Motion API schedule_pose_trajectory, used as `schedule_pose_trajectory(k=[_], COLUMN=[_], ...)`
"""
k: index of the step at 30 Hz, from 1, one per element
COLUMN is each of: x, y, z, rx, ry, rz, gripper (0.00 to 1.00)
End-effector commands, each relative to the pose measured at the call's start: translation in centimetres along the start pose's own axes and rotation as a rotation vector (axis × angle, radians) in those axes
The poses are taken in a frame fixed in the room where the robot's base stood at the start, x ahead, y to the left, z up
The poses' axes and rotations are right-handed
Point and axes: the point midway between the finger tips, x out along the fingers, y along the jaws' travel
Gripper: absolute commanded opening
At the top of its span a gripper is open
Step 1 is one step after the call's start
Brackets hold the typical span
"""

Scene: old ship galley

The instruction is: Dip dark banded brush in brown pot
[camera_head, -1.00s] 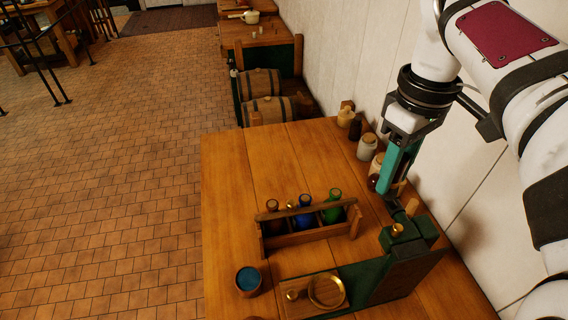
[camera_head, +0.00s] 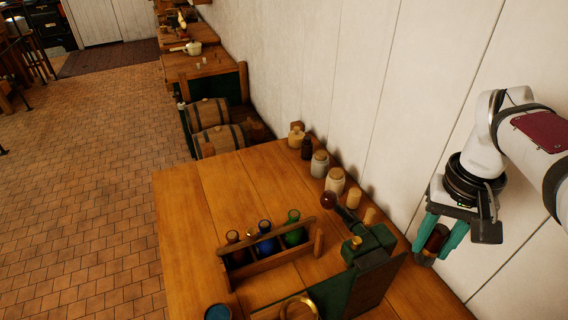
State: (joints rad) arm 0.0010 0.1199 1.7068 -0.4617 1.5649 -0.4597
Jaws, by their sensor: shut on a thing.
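My gripper (camera_head: 436,246) is at the right, by the white wall and over the table's right end. Its teal fingers are shut on a dark red-brown thing (camera_head: 436,237) with a paler lower end. The fingers partly cover it, so I cannot tell for sure that it is the dark banded brush. A brown pot (camera_head: 232,238) stands at the left of a wooden rack (camera_head: 270,262), beside a blue one (camera_head: 265,229) and a green one (camera_head: 293,217). My gripper is well to the right of the rack.
A green stand (camera_head: 368,244) with a dark, round-ended lever (camera_head: 328,200) lies between rack and gripper. Several jars (camera_head: 319,163) line the wall. A cup with blue contents (camera_head: 218,312) and a brass ring (camera_head: 299,309) are at the front. The table's left part (camera_head: 190,210) is clear.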

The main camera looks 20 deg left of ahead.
Motion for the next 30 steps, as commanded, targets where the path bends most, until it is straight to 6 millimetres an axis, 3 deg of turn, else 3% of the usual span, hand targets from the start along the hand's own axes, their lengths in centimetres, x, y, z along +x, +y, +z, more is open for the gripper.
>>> schedule_pose_trajectory(k=[15,20,24,30], x=[-0.1,-0.9,-1.5,0.2], y=[-0.1,-0.9,-3.0,-7.8], z=[0.1,2.1,4.5,4.6], rx=[-0.007,-0.106,-0.256,-0.311], ry=[0.0,0.001,0.0,-0.005], rz=[0.0,0.0,0.0,0.0], gripper=[0.0,0.0,0.0,0.0])
